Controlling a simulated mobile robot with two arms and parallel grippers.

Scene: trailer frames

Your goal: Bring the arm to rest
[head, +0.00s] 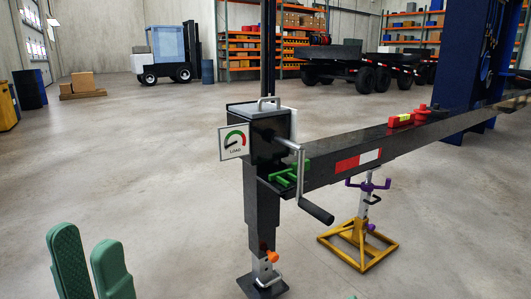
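My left gripper (89,262) is at the bottom left of the head view. Its two green fingers point up, stand apart and have nothing between them. It is in front of the concrete floor, clear of the trailer frame (340,155) and its jack (258,205). The rest of my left arm is below the picture. A tiny green tip (352,297) at the bottom edge may be my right gripper; the rest of it is out of view, so its opening cannot be told.
The jack carries a load gauge (234,142), a crank with a black handle (316,210) and a foot plate (263,285). A yellow stand (358,244) stands under the frame beam. A red block (401,120) lies on the beam.

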